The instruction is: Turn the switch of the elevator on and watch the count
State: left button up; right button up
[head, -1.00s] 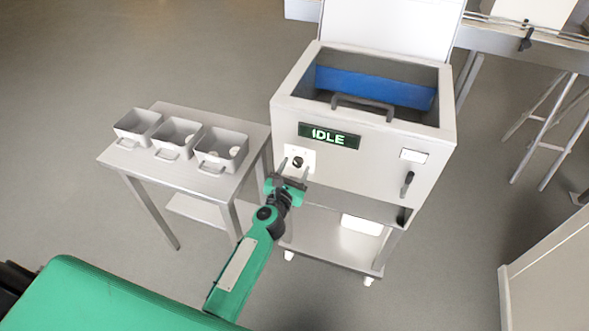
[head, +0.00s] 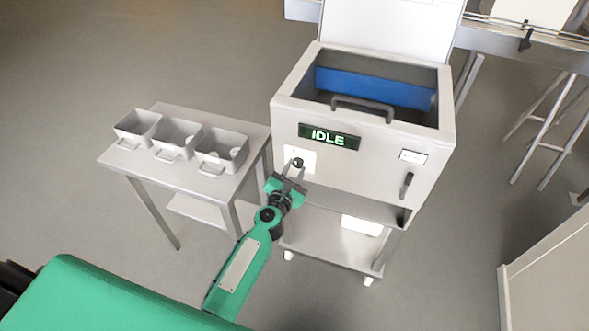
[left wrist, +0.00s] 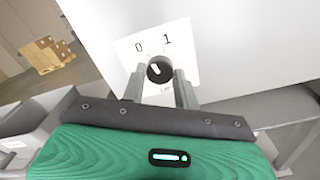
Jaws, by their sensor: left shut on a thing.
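The elevator (head: 368,165) is a light grey box with an open lid, and its display (head: 329,136) reads IDLE in green. Its switch (head: 298,162) is a black rotary knob on a white plate on the front. In the left wrist view the knob (left wrist: 158,69) has a white pointer that leans toward the 0 side; the plate (left wrist: 185,52) is marked 0 and 1. My left gripper (head: 294,170) is shut on the knob, a finger on each side of it. My right gripper is not in view.
A small metal table (head: 253,127) with three grey bins (head: 181,140) stands left of the elevator. A black lever handle (head: 406,185) is on the front right of the elevator. A conveyor (head: 480,35) runs behind at the right. Cardboard boxes (left wrist: 46,55) show in the left wrist view.

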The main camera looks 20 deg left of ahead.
pick_arm(q)
jog(key=m+p, duration=0.1)
jog(key=m, duration=0.3)
jog(key=shift+m, duration=0.3)
jog(key=shift+m+p, duration=0.45)
jog(key=shift+m, duration=1.55)
jog(key=o, duration=1)
jog(key=shift+c, duration=0.2)
jog(key=s+b, duration=0.2)
jog(key=s, duration=1.2)
jog(key=shift+a, duration=0.2)
jog(key=shift+f, duration=0.15)
